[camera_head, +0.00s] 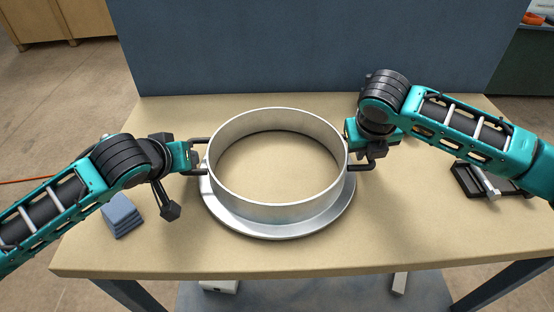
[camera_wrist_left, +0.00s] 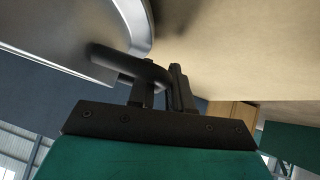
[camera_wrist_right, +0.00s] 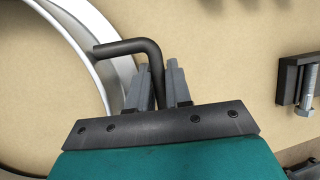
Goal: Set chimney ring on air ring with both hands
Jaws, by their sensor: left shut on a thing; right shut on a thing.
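The chimney ring (camera_head: 275,200) is a tall silvery band with a dark bent handle on each side. It sits over or just above the flat silvery air ring (camera_head: 262,229), whose flange shows at the front and both sides. I cannot tell whether the two touch. My left gripper (camera_head: 195,158) is shut on the left handle (camera_wrist_left: 125,62), seen close in the left wrist view. My right gripper (camera_head: 361,160) is shut on the right handle (camera_wrist_right: 130,47), which stands between the fingers in the right wrist view. The air ring's back part is hidden behind the chimney ring.
Blue-grey blocks (camera_head: 121,216) lie at the table's left, below my left arm. A black tray (camera_head: 470,180) with a metal bolt (camera_head: 486,181) lies at the right. A blue panel (camera_head: 300,45) stands behind the table. The table's front strip (camera_head: 280,258) is clear.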

